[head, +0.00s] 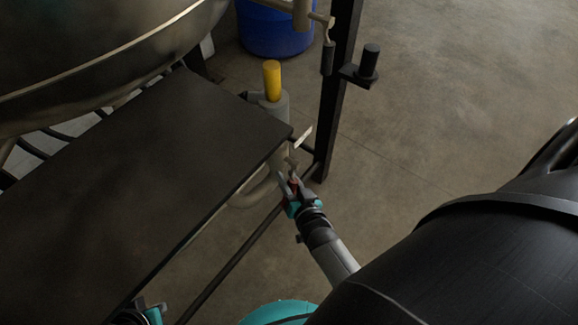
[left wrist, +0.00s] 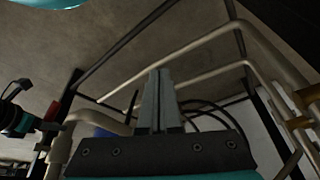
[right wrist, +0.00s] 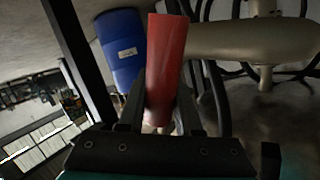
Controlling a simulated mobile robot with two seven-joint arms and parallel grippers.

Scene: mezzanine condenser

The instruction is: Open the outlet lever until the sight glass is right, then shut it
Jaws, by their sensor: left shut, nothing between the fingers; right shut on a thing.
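The outlet lever has a red handle (right wrist: 167,60), large between the fingers of my right gripper (right wrist: 160,115) in the right wrist view. In the head view my right gripper (head: 289,180) is shut on it beside the pale pipework, and only a little red shows there. The red handle also shows at the left of the left wrist view (left wrist: 50,111), with my right gripper beside it. My left gripper (left wrist: 157,85) is shut and empty. In the head view only its edge (head: 148,305) shows at the bottom. I cannot make out the sight glass clearly.
A dark flat platform (head: 130,170) fills the left, below a large metal vessel (head: 90,45). A yellow-topped post (head: 272,80) stands by its corner. A black upright (head: 337,90) rises behind the lever. A blue drum (head: 270,28) stands behind.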

